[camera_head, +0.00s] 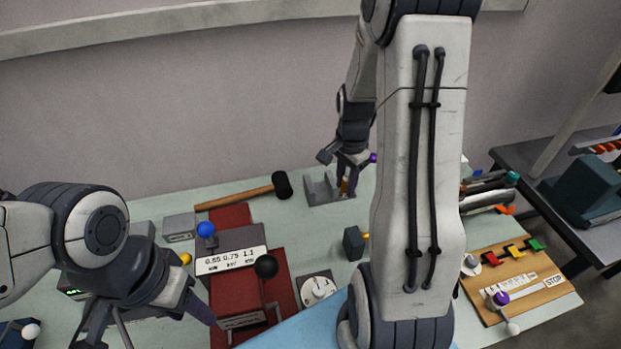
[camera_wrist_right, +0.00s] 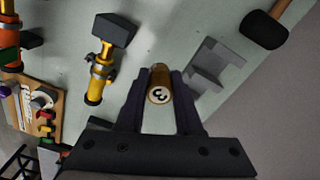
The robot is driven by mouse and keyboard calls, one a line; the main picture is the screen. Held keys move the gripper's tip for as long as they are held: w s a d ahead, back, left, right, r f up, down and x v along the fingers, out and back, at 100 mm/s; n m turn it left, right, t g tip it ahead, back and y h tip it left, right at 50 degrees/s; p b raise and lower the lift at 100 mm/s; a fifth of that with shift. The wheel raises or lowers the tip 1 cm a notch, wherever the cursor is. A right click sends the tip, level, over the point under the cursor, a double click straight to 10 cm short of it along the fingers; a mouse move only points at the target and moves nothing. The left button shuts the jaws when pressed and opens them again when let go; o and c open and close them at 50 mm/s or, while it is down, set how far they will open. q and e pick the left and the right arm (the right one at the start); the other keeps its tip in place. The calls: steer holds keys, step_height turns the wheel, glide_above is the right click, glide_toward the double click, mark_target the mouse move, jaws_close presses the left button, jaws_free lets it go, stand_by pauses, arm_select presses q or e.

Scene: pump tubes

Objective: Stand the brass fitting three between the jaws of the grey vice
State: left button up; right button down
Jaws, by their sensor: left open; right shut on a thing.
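The brass fitting three (camera_wrist_right: 160,88) is gripped upright or nearly so between the dark fingers of my right gripper (camera_wrist_right: 158,102), its round end marked 3 facing the wrist camera. In the head view the fitting (camera_head: 345,187) shows small below my right gripper (camera_head: 347,165), beside the grey vice (camera_head: 318,190). The vice also shows in the wrist view (camera_wrist_right: 213,68), just right of the fitting. I cannot tell whether the fitting's lower end is between the jaws or touches anything. My left gripper (camera_head: 150,318) is open and empty at the lower left, partly cut off.
A hammer (camera_head: 240,198) lies left of the vice, behind a red machine (camera_head: 232,285) with blue and black knobs. A dark block with a yellow shaft (camera_wrist_right: 105,58) lies near the vice. A board with coloured levers (camera_head: 510,285) is at right. My right arm hides part of the table.

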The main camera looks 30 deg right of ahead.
steer(key=w+f+p, duration=0.1)
steer(key=w+f, duration=0.1)
steer(key=w, duration=0.2)
steer(key=w+f+p, duration=0.1)
steer(key=w+f, duration=0.1)
steer(key=w, duration=0.2)
steer(key=w+f+p, duration=0.1)
steer(key=w+f, duration=0.1)
steer(key=w, duration=0.2)
steer(key=shift+w+d+f+p, duration=0.1)
steer(key=shift+d+f+p, duration=0.05)
steer(key=shift+f+p, duration=0.25)
step_height(320, 180, down, 4)
steer(key=shift+r+p, duration=0.2)
steer(key=shift+p, duration=0.7)
steer(key=shift+f, duration=0.3)
steer(key=shift+f, duration=0.15)
steer(key=c, duration=0.6)
jaws_free()
